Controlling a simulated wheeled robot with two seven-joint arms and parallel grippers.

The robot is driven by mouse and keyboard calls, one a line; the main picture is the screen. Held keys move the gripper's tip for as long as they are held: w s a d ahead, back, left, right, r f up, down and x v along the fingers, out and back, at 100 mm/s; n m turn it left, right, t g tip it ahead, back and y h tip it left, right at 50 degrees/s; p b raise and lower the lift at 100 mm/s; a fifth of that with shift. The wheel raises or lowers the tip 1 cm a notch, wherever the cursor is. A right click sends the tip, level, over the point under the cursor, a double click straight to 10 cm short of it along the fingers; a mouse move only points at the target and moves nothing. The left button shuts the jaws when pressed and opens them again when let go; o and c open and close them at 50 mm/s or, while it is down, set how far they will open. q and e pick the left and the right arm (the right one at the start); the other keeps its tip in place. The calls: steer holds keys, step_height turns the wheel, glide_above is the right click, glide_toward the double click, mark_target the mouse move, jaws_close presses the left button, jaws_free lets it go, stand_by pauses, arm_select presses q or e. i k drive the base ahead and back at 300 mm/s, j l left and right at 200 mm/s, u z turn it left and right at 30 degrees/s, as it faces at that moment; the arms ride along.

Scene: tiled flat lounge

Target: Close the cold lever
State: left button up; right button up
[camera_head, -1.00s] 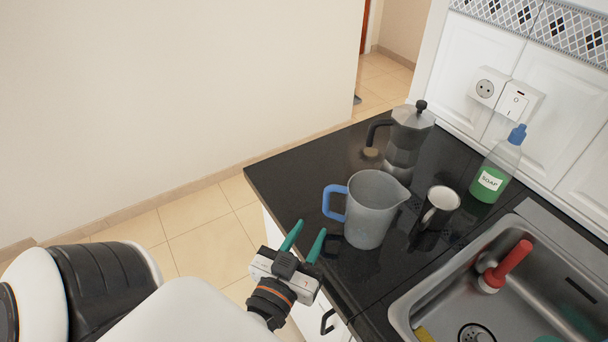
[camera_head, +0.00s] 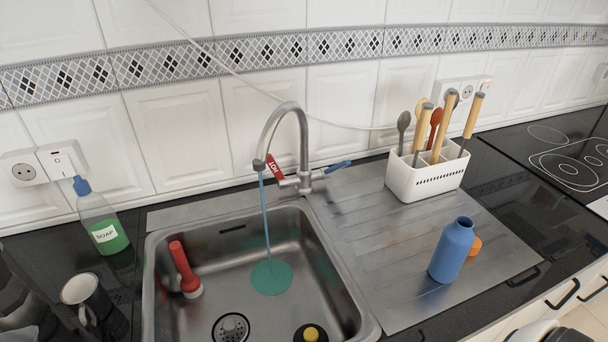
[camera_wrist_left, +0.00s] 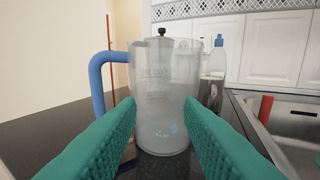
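The steel faucet (camera_head: 300,140) stands behind the sink in the head view. Its blue lever (camera_head: 338,167) points out to the right, and its label cannot be read. Its red lever (camera_head: 275,166) is marked HOT. A thin blue stream of water (camera_head: 265,220) runs from the spout into the sink and spreads on its floor. My left gripper (camera_wrist_left: 160,130) is open in the left wrist view. Its green fingers are apart, with the clear jug (camera_wrist_left: 160,75) just beyond and between them. My left gripper is outside the head view, and my right gripper is not seen.
The sink (camera_head: 170,312) holds a red-handled plunger (camera_head: 183,265). A soap bottle (camera_head: 103,225) and mug (camera_head: 90,300) stand left. A blue bottle (camera_head: 452,250) and white utensil holder (camera_head: 428,180) stand on the drainboard (camera_head: 375,270). A hob (camera_head: 570,165) is far right.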

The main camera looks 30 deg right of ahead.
mark_target(327, 172)
steer(key=z, duration=1.15)
